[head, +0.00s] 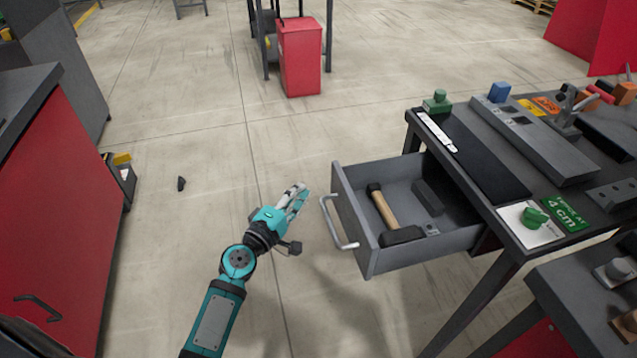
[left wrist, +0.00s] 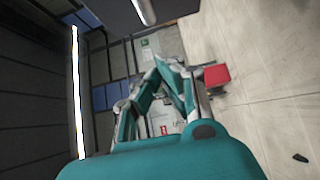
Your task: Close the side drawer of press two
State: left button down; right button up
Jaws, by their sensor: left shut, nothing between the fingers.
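The side drawer (head: 372,247) is pulled out from the left side of the dark worktable (head: 480,188). It is grey, with a light bar handle (head: 336,225) on its front. A hammer (head: 385,209) with a wooden shaft and a dark block (head: 428,197) lie inside it. My left gripper (head: 299,190) is shut and empty, left of the handle and apart from it in the head view. Its closed fingers also show in the left wrist view (left wrist: 172,72). A pale bar at the top of that view may be the handle. My right gripper is not in view.
The worktable carries a green knob (head: 535,217), a green sign (head: 568,214) and several small tools. A red cabinet (head: 60,200) stands at the left, a red bin (head: 301,60) at the back. The floor between the cabinet and drawer is mostly clear, with a small dark object (head: 181,183).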

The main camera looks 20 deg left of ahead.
pick_arm(q)
jog(key=shift+w+d, duration=1.85)
jog(key=shift+w, duration=0.2)
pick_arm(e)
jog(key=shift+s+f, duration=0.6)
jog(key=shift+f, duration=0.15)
pick_arm(q)
jog(key=shift+w, duration=0.1)
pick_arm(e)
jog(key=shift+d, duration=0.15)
